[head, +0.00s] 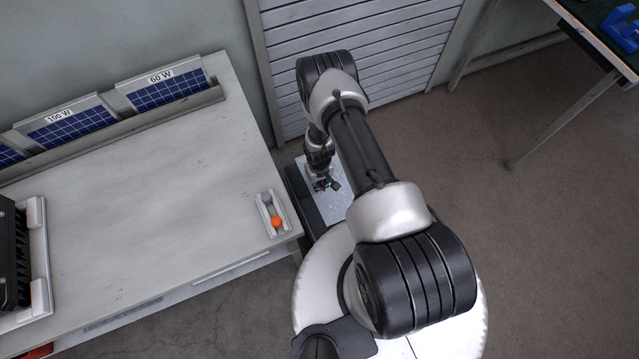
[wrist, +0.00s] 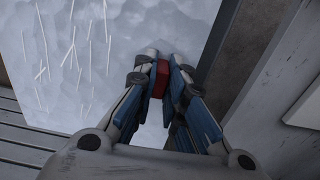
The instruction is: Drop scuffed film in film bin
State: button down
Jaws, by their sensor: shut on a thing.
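My gripper (head: 325,184) is low beside the right end of the workbench. In the wrist view my gripper (wrist: 161,70) is shut on a small red tab (wrist: 160,82). A pale, cloudy film (wrist: 90,55) with several white scratch lines lies just beyond and under the fingertips. The tab looks to be at the film's edge, but I cannot tell whether they are joined. In the head view the film (head: 336,206) shows as a pale sheet partly hidden by my arm. A dark box-like thing (head: 302,196) is beside and under it; I cannot tell whether it is the film bin.
The workbench (head: 150,190) is mostly bare in the middle. A small tray (head: 265,203) with a grey and an orange knob is near its right corner. Solar panels (head: 160,88) stand along its back. A slatted shutter (head: 400,50) is behind my arm.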

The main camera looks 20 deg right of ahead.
notch_tip(320, 180, down, 5)
jog(key=b, duration=0.3)
jog(key=shift+f+b, duration=0.1)
jog(key=shift+b, duration=0.3)
jog(key=c, duration=1.6)
grip_release()
notch_tip(320, 180, up, 12)
jog(key=shift+r, duration=0.1)
